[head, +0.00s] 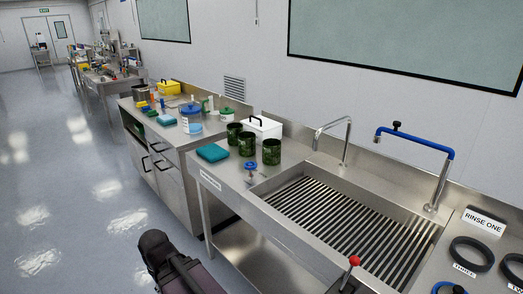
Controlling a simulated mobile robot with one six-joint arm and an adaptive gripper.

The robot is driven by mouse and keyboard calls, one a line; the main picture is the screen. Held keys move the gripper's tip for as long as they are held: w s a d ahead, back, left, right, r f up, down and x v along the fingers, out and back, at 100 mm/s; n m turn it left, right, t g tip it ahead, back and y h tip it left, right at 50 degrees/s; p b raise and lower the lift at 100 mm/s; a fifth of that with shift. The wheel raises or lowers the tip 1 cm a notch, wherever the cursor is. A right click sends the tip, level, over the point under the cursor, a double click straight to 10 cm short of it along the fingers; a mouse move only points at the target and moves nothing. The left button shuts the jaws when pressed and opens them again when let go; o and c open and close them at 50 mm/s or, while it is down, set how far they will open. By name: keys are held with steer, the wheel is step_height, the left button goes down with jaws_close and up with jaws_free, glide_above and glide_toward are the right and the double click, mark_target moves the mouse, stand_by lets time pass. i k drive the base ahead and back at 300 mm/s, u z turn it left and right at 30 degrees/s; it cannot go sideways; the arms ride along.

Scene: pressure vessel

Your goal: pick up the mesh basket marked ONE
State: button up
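Several dark green cylinders stand upright on the steel counter left of the sink: a front one (271,152), a middle one (247,145) and a back one (234,132). They could be the mesh baskets, but I cannot make out mesh or a ONE marking on any of them. A dark part of my own arm shows at the lower left, beside the counter and well away from the cylinders. My gripper's fingers do not show.
A teal folded cloth (212,153), a white box (262,127) and a blue-handled valve (250,168) are near the cylinders. A slatted sink (340,215) with tall taps lies right. Black rings (470,254) and a RINSE ONE sign (483,222) are far right. Floor (75,200) at left is clear.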

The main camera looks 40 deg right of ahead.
mark_target(272, 152)
steer(key=z, duration=0.4)
steer(key=i, duration=1.3)
steer(key=z, duration=0.35)
